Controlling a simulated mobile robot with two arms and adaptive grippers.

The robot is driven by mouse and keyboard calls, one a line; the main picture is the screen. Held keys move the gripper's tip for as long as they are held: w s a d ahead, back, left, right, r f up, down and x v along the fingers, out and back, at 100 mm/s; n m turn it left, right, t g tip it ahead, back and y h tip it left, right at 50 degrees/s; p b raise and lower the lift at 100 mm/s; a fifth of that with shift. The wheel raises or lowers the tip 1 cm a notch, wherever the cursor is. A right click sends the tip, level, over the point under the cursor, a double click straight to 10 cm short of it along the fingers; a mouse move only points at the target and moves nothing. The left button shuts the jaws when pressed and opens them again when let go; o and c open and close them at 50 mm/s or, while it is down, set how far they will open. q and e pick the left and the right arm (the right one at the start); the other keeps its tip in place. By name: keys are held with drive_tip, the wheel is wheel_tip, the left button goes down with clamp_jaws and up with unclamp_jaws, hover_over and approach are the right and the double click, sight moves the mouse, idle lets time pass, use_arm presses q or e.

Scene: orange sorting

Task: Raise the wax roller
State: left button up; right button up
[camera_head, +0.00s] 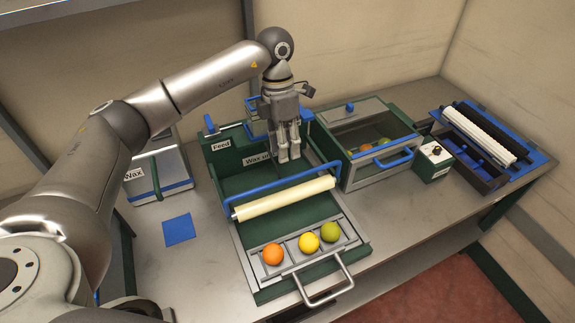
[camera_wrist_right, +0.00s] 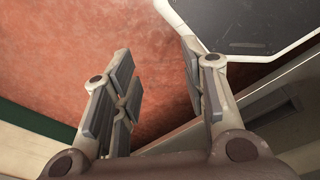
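The wax roller (camera_head: 285,199) is a long cream cylinder lying across the green machine in the head view, behind the fruit tray. A blue bar handle (camera_head: 268,186) runs above and behind it, joined at the sides. My left gripper (camera_head: 289,158) points down over the machine, just behind the blue bar and apart from it. Its fingers look close together, but I cannot tell whether they are open or shut. It partly hides the "Wax" label on the machine. My right gripper (camera_wrist_right: 158,105) shows in its wrist view with fingers spread and nothing between them.
An orange (camera_head: 272,253), a yellow fruit (camera_head: 309,242) and a green fruit (camera_head: 331,232) sit in the front tray, with a metal handle (camera_head: 325,292) before it. A glass-topped box (camera_head: 372,172) stands right. A brush unit (camera_head: 490,135) stands far right. A blue square (camera_head: 179,230) lies left.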

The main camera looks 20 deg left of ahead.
sight(288, 178)
use_arm(q)
drive_tip(key=f, duration=0.1)
drive_tip(key=f+p, duration=0.1)
drive_tip(key=f, duration=0.1)
drive_tip(key=f+p, duration=0.1)
drive_tip(key=f, duration=0.1)
drive_tip(key=shift+s+d, duration=0.35)
drive_tip(key=f, duration=0.3)
drive_tip(key=shift+s+d+p, duration=0.1)
drive_tip(key=shift+d+p, duration=0.1)
drive_tip(key=shift+p, duration=0.15)
drive_tip(key=shift+f, duration=0.1)
drive_tip(key=c, duration=0.5)
drive_tip(key=shift+c, duration=1.1)
clamp_jaws()
use_arm(e)
drive_tip(key=shift+s+d+r, duration=0.15)
drive_tip(key=shift+s+r, duration=0.2)
drive_tip(key=shift+r, duration=0.45)
drive_tip(key=shift+s+d+r, duration=0.15)
drive_tip(key=shift+s+r, duration=0.2)
drive_tip(key=shift+r, duration=0.4)
